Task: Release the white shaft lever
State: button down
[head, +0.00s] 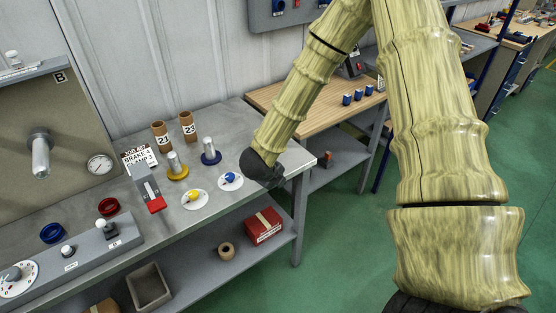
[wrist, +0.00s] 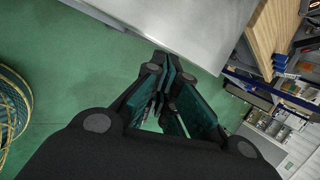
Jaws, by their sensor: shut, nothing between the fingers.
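A whitish metal shaft (head: 40,157) sticks out of the upright grey-brown panel (head: 85,128) marked B, at the left of the head view. A grey block with a red-ended lever (head: 150,192) sits on the bench nearby. I cannot tell for sure which of these is the white shaft lever. My gripper (head: 264,169) is over the bench's right end, far to the right of both and touching neither. In the wrist view my gripper (wrist: 166,75) is shut and empty, by the bench's edge. Neither lever shows in the wrist view.
The grey bench (head: 235,122) holds brown cups (head: 161,136), yellow-based (head: 176,166) and blue-based (head: 210,151) posts, white discs (head: 195,199), and a gauge (head: 99,163). A control strip (head: 88,253) lies along its front left. A wooden table (head: 290,93) stands behind. Green floor is free at right.

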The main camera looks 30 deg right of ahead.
jog(key=s+a+f+n+y+b, duration=0.1)
jog(key=s+a+f+n+b, duration=0.1)
jog(key=s+a+f+n, duration=0.4)
jog(key=s+a+f+n+y+b, duration=0.1)
jog(key=s+a+f+n+y, duration=0.1)
jog(key=s+f+n, duration=0.65)
jog(key=s+a+f+n+g+y+b, duration=0.1)
jog(key=s+a+f+n+g, duration=0.1)
jog(key=s+f+n, duration=0.5)
jog(key=s+a+f+n+g+y+b, duration=0.2)
jog(key=s+a+f+n, duration=0.2)
jog(key=s+f+n, duration=0.3)
jog(key=s+n, duration=0.3)
jog(key=s, duration=0.2)
jog(key=shift+s, duration=0.15)
